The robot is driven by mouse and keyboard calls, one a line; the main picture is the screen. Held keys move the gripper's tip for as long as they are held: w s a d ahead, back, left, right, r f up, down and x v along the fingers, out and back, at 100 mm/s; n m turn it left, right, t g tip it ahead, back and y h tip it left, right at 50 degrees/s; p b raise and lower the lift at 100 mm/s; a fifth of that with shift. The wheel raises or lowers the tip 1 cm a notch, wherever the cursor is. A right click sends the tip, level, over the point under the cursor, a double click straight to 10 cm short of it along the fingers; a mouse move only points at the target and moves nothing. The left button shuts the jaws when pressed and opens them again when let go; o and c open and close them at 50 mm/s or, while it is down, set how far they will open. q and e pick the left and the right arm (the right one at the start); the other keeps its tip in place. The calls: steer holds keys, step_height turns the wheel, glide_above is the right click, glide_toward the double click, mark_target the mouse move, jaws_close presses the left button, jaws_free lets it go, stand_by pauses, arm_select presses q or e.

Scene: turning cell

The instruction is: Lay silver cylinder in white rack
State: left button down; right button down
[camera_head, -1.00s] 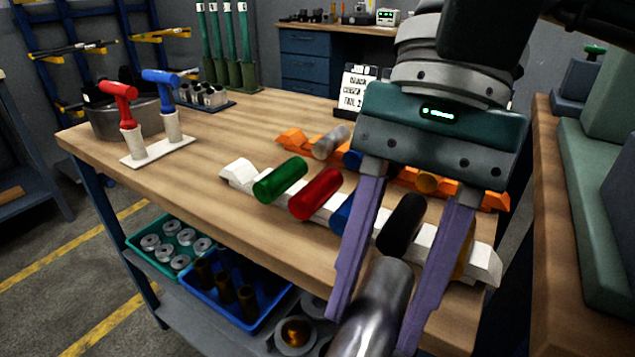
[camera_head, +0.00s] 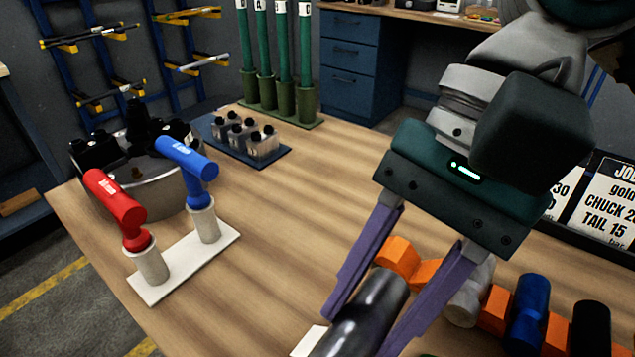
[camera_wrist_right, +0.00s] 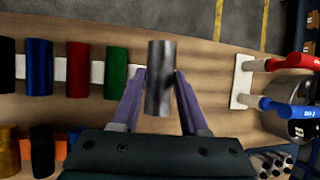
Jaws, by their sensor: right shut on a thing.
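My right gripper (camera_head: 355,332) is shut on the silver cylinder (camera_head: 372,310), a dark, shiny metal bar. The cylinder also shows between the purple fingers of my right gripper (camera_wrist_right: 159,75) in the right wrist view (camera_wrist_right: 160,95). A corner of the white rack (camera_head: 308,342) shows at the bottom of the head view. In the right wrist view the white rack (camera_wrist_right: 97,72) bears green (camera_wrist_right: 115,68), red (camera_wrist_right: 77,68), blue (camera_wrist_right: 39,65) and black (camera_wrist_right: 6,65) cylinders. The held cylinder is beside the green one, over the rack's end; its height above cannot be told. My left gripper is not in view.
An orange rack (camera_head: 398,256) holds a grey cylinder (camera_head: 468,303), a blue one (camera_head: 528,312) and a black one (camera_head: 590,328). A white stand (camera_head: 190,262) with red and blue tools is at the left. Bare wood (camera_head: 275,230) lies between.

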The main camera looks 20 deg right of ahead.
steer(key=shift+s+f+b, duration=0.2)
steer(key=shift+f+b, duration=0.15)
steer(key=shift+f, duration=0.35)
step_height(320, 180, down, 5)
steer(key=b, duration=0.3)
steer(key=shift+r, duration=0.2)
steer(key=shift+w+f+b, duration=0.1)
steer(key=shift+f+b, duration=0.55)
steer(key=shift+b, duration=0.25)
steer(key=shift+d, duration=0.1)
steer(key=shift+f, duration=0.1)
